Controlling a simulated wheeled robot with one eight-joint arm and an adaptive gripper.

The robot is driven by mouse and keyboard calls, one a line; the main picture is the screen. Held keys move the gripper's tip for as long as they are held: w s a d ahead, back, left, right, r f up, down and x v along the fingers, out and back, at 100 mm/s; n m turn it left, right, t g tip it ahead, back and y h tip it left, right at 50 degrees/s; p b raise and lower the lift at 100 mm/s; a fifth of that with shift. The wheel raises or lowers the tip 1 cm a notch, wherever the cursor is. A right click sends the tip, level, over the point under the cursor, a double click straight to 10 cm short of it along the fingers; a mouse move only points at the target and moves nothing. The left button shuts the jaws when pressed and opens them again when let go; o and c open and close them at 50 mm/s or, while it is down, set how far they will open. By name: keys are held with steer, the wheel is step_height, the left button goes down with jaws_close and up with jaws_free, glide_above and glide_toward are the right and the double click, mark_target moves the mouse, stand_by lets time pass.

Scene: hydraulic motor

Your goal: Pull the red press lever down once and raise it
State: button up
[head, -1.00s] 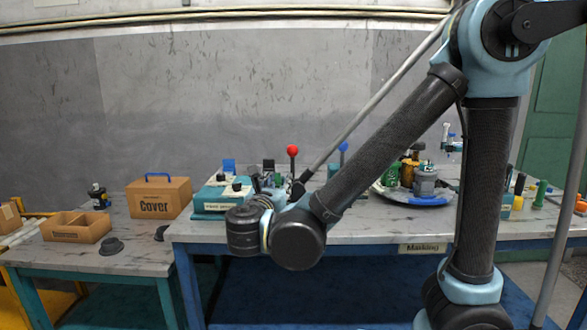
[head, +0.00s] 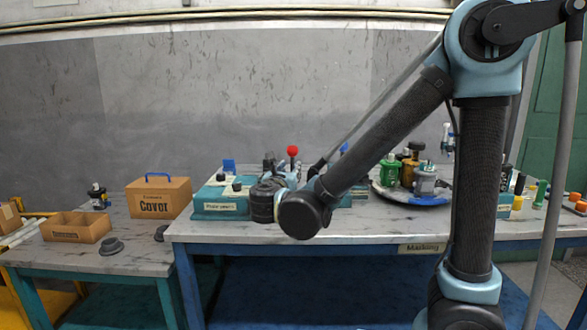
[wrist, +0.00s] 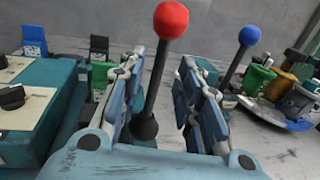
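The red press lever (wrist: 157,75) is a dark rod with a red ball (wrist: 170,19) on top. It stands nearly upright, leaning slightly right in the wrist view. In the head view its red ball (head: 292,151) shows just above my wrist; the rod below is mostly hidden. My gripper (wrist: 160,80) is open, with one blue-grey finger to each side of the rod, below the ball. Gaps show on both sides, so the fingers do not appear to grip it. I cannot tell how deep the rod sits between them.
A lever with a blue ball (wrist: 249,36) stands to the right. A teal press unit (head: 222,200) is left of my gripper. A round tray (head: 440,199) with motor parts stands right on the table (head: 345,232). A "Cover" box (head: 158,199) is on the left table.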

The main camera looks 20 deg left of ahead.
mark_target(292, 166)
steer(key=shift+w+a, duration=0.15)
steer(key=shift+w, duration=2.4)
steer(key=shift+c, duration=0.6)
jaws_close()
